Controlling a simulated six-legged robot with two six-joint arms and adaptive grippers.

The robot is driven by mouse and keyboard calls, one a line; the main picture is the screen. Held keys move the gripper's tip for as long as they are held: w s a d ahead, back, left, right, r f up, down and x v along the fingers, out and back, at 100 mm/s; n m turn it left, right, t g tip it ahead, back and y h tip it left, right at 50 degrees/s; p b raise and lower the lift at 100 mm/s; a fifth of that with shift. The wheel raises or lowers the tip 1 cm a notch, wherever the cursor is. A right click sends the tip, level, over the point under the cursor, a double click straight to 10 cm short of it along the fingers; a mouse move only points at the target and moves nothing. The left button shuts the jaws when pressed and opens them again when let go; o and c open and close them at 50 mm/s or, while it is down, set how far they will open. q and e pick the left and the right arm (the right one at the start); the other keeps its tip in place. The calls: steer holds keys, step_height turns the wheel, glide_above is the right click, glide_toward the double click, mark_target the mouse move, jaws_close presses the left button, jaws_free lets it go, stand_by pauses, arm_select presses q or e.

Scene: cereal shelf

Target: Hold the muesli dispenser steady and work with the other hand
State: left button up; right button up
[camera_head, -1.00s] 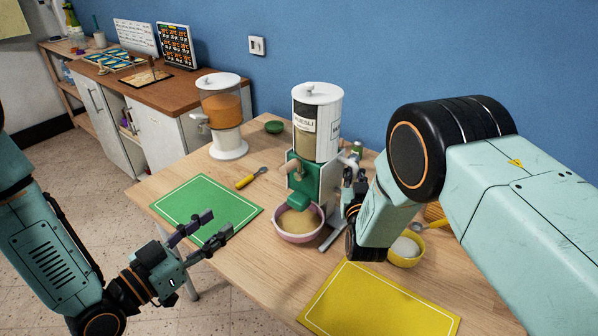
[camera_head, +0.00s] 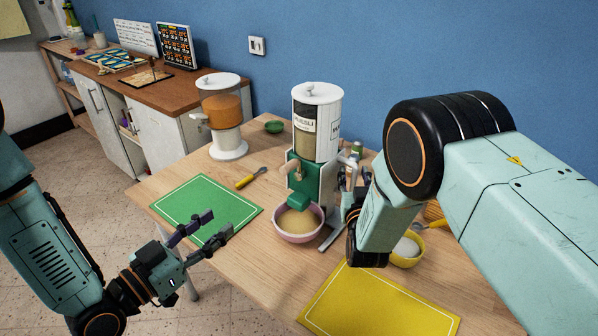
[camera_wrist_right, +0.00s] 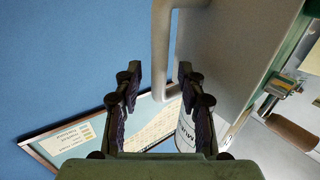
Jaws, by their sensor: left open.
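The muesli dispenser (camera_head: 318,130) stands upright on the wooden table, with a white lid, a clear labelled hopper and a green lower part. A pink bowl (camera_head: 298,222) with tan contents stands under its green spout (camera_head: 299,200). My right gripper (camera_head: 350,178) is at the dispenser's right side, partly hidden by my arm. In the right wrist view its fingers (camera_wrist_right: 160,85) are apart, with a pale bent handle (camera_wrist_right: 160,50) between them and gaps on both sides. My left gripper (camera_head: 218,226) is open and empty over the front edge of the green mat (camera_head: 205,207).
An orange-filled dispenser (camera_head: 222,105), a small green bowl (camera_head: 274,127) and a yellow-handled spoon (camera_head: 251,178) are left of the muesli dispenser. A yellow bowl (camera_head: 406,258) stands by my right arm. The yellow mat (camera_head: 378,305) is bare.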

steer(key=s+p, duration=0.6)
steer(key=s, duration=1.1)
steer(key=shift+s+a+p, duration=0.15)
steer(key=shift+s+p, duration=0.2)
steer(key=shift+a, duration=0.15)
